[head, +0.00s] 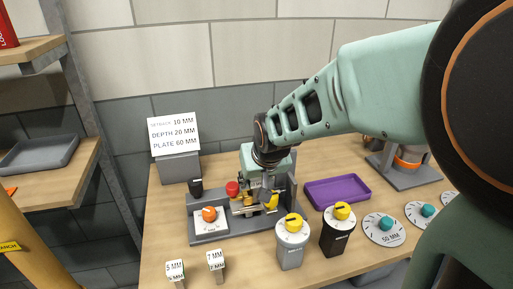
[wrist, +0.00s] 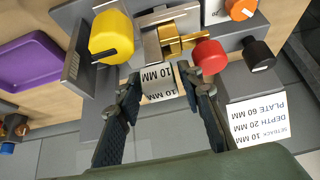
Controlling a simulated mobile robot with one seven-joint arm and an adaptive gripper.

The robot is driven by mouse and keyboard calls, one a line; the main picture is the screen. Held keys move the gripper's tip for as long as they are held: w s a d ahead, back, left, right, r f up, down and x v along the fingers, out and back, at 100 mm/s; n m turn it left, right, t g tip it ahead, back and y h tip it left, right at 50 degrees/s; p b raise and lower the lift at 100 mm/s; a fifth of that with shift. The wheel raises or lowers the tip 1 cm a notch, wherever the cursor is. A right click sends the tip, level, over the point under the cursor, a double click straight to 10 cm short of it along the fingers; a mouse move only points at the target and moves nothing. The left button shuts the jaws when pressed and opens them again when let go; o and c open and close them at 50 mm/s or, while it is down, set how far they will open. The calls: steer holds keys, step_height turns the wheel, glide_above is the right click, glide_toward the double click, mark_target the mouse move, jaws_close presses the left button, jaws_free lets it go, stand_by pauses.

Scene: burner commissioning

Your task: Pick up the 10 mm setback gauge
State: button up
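The 10 mm setback gauge (wrist: 158,84) is a small pale block with "10 MM" printed on two of its faces. In the wrist view it sits at the edge of the grey burner fixture, beside the brass and silver parts. My gripper (wrist: 160,77) has one dark finger on each side of the gauge, with narrow gaps seeming to show between fingertips and block. I cannot make out firm contact. In the head view my gripper (head: 262,190) is low over the fixture, and the gauge cannot be made out there.
A yellow knob (wrist: 110,38) and a red knob (wrist: 208,57) stand close to the fingers. The fixture (head: 215,228) also carries an orange knob (head: 209,213). Yellow-topped dials (head: 292,240) stand in front. A purple tray (head: 337,192) lies right, and a sign (head: 174,134) stands behind.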

jaws_close()
steer(key=shift+r, duration=0.1)
step_height(320, 180, up, 18)
steer(key=p, duration=1.2)
steer(key=shift+f, duration=0.25)
